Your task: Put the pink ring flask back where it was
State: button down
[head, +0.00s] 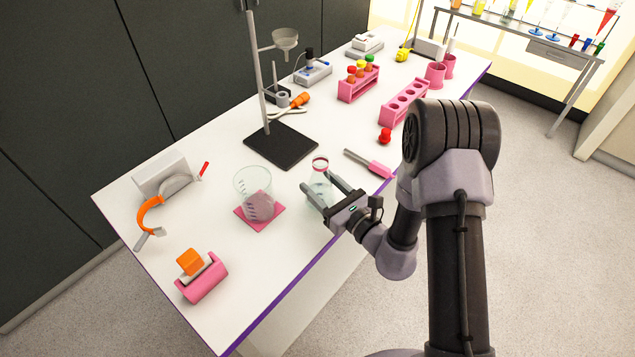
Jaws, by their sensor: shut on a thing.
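The pink ring flask (319,178) is clear glass with a reddish-pink ring at its neck. It looks upright, over the near-middle part of the white table. My gripper (321,188) is shut on the flask, with one finger on each side of it. The fingers hide part of the flask's lower body. I cannot tell whether its base touches the table. A large clear beaker (253,184) stands to the left of the flask, on a square pink mat (267,222).
A retort stand with a dark base (281,146) rises behind the flask. A pink-handled tool (378,168) lies to the right, near a red stopper (385,135). Pink racks (404,103) stand farther back. The tabletop in front of the beaker (262,270) is clear up to the purple edge.

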jog(key=w, duration=0.2)
jog(key=w+a, duration=0.1)
jog(key=w, duration=0.1)
jog(key=shift+w+f, duration=0.1)
jog(key=shift+f, duration=0.25)
notch_tip(320, 180, down, 4)
jog(key=shift+r+b, duration=0.2)
jog(key=shift+b, duration=0.8)
jog(key=shift+r, duration=0.15)
jog(key=shift+c, duration=2.4)
grip_release()
